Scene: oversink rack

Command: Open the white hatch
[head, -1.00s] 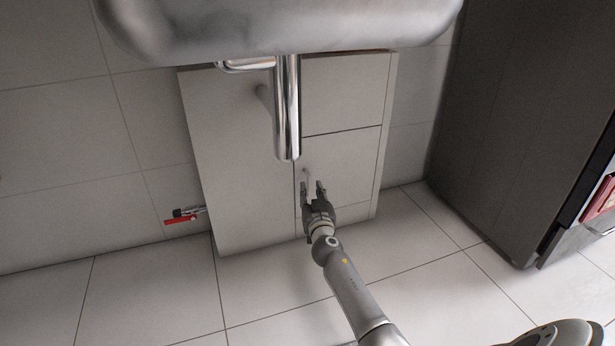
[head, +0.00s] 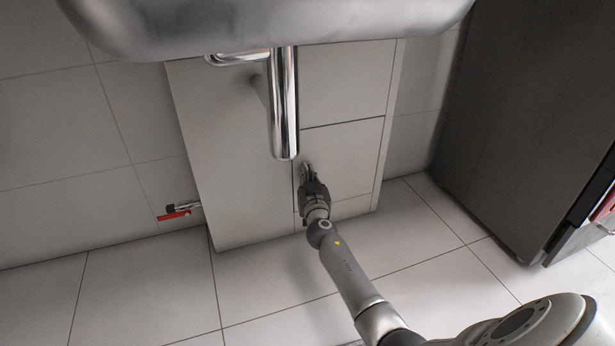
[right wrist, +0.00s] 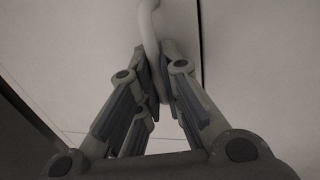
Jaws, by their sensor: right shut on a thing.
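The white hatch (head: 346,157) is the lower right door panel of the white cabinet under the sink. It looks shut, flush with the panels around it. Its pale handle (right wrist: 149,30) shows in the right wrist view as a thin curved bar running down between my fingers. My right gripper (head: 306,170) is at the hatch's left edge, shut on the handle; it also shows in the right wrist view (right wrist: 153,75). In the head view the gripper hides most of the handle. My left gripper is not in view.
A metal sink (head: 270,22) overhangs the cabinet, with a chrome drain pipe (head: 284,105) just above and left of my right gripper. A red-handled valve (head: 175,214) is at left. A dark cabinet (head: 530,120) stands at right. The tiled floor (head: 270,285) in front is clear.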

